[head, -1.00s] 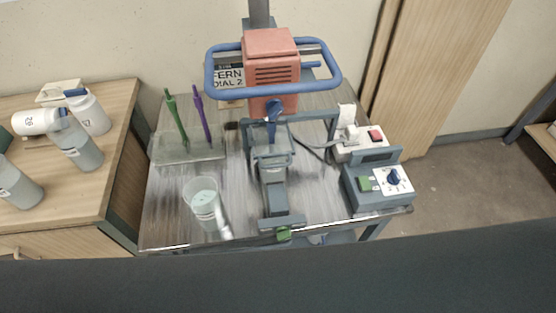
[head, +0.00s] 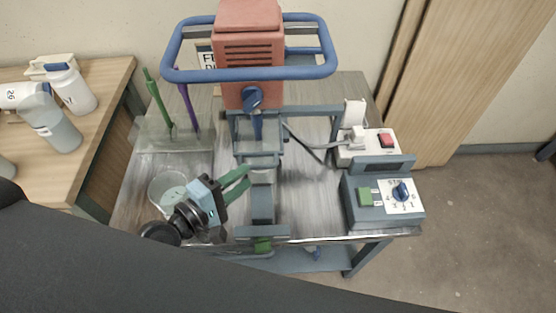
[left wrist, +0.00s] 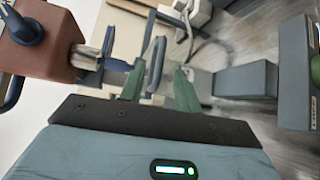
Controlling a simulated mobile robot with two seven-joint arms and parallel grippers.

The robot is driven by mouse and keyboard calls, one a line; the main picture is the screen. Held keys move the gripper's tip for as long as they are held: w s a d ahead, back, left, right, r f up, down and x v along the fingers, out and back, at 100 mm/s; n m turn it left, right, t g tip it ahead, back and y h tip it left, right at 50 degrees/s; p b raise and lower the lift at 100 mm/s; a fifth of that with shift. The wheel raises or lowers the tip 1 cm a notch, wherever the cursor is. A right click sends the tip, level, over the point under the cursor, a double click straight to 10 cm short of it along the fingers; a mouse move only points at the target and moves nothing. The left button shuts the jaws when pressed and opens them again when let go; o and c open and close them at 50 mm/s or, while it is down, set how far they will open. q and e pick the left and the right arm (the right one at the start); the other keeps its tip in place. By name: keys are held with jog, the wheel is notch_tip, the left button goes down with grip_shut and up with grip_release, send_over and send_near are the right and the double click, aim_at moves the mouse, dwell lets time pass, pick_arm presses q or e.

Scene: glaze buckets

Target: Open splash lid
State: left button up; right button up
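The mixer has a red motor head (head: 249,60) with a blue ring guard (head: 250,74) around it and a blue shaft below. A small blue-grey bar frame (head: 258,158) around the shaft appears to be the splash lid; I cannot make out its hinge or whether it is raised. My left gripper (head: 248,178) is open, its green fingers apart just left of and in front of this frame. In the left wrist view its fingertips (left wrist: 158,66) are either side of dark blue-grey bars; I cannot tell if they touch. My right gripper is out of view.
A clear cup (head: 166,188) stands left of my gripper, partly hidden by it. A rack (head: 165,140) holds green and purple tools behind. A control box (head: 357,207) with a blue dial and a white power strip (head: 345,155) stand right. Bottles stand on the left wooden table (head: 105,85).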

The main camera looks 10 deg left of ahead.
pick_arm(q)
jog(key=x, duration=0.7)
jog(key=shift+w+p, duration=0.35)
jog(key=shift+c, duration=0.2)
jog(key=shift+f, duration=0.1)
grip_shut()
jog(key=shift+s+f, duration=0.1)
